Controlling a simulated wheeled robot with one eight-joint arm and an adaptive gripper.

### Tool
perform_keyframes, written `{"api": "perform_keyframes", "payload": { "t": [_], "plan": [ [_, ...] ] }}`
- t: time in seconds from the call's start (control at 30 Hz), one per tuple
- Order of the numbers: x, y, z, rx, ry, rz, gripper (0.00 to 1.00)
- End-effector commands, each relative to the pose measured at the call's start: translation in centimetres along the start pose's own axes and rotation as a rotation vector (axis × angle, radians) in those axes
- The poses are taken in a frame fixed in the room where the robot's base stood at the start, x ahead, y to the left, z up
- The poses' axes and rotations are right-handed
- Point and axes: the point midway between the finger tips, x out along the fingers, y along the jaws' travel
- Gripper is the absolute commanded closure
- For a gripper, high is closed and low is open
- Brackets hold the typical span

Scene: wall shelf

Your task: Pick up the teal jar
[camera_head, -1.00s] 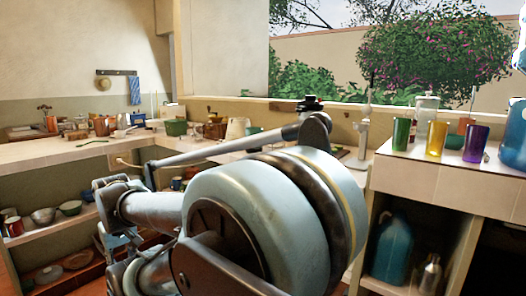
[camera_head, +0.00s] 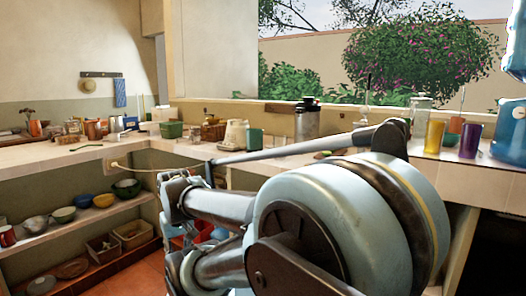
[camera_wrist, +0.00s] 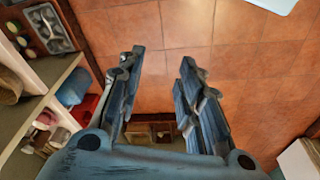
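I cannot say for certain which thing is the teal jar. In the head view, a small teal vessel (camera_head: 255,138) stands on the far counter beside a cream appliance. In the wrist view, a blue-teal container (camera_wrist: 73,87) sits on a shelf left of my gripper; its full shape is unclear. My gripper (camera_wrist: 162,55) is open and empty, its fingers apart and pointing over the tiled floor. It touches nothing that I can see. In the head view my own arm hides much of the middle and right.
The far counter (camera_head: 40,158) holds several jars and pots. Bowls (camera_head: 63,214) and baskets (camera_head: 132,234) fill the lower shelves. At right stand a yellow cup (camera_head: 434,138), a purple cup (camera_head: 470,140) and a large blue jug (camera_head: 511,132). The tiled floor (camera_wrist: 240,70) is clear below my gripper.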

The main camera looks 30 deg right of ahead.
Motion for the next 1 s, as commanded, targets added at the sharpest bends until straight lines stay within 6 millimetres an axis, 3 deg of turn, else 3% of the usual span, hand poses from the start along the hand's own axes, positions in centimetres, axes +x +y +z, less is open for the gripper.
{"api": "perform_keyframes", "payload": {
  "t": [0.23, 0.37, 0.47, 0.57, 1.0],
  "plan": [
    [0.0, 0.0, 0.0, 0.000, 0.000, 0.000, 0.64],
    [-0.7, 0.3, 0.5, -0.011, 0.015, 0.013, 0.35],
    [-1.1, 1.5, -0.8, -0.051, 0.027, 0.056, 0.12],
    [-1.7, 3.7, -2.9, -0.128, 0.040, 0.136, 0.09],
    [-6.4, 16.7, -14.6, -0.609, -0.023, 0.623, 0.09]
  ]
}}
